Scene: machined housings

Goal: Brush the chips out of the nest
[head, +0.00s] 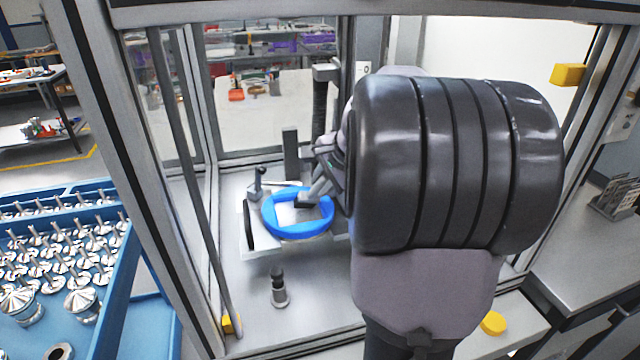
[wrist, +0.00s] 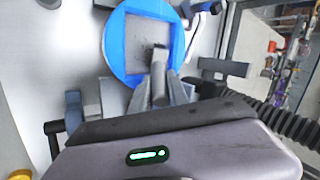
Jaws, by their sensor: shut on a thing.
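The nest is a round blue ring (head: 275,225) with a square pale pocket, on a fixture inside the machine enclosure. It also shows in the wrist view (wrist: 116,47). My gripper (wrist: 160,93) is shut on the handle of a brush (wrist: 158,68), which reaches over the ring's edge into the square pocket. In the head view the brush (head: 318,190) slants down to the pocket with its dark head low over the floor. I cannot tell whether the bristles touch. Chips are too small to make out clearly. My arm hides the area right of the nest.
A small dark-topped post (head: 279,288) stands in front of the nest. A black-knobbed clamp (head: 259,183) is at its back left. Enclosure posts (head: 180,150) frame the space. A blue tray (head: 125,290) of metal parts sits outside at left.

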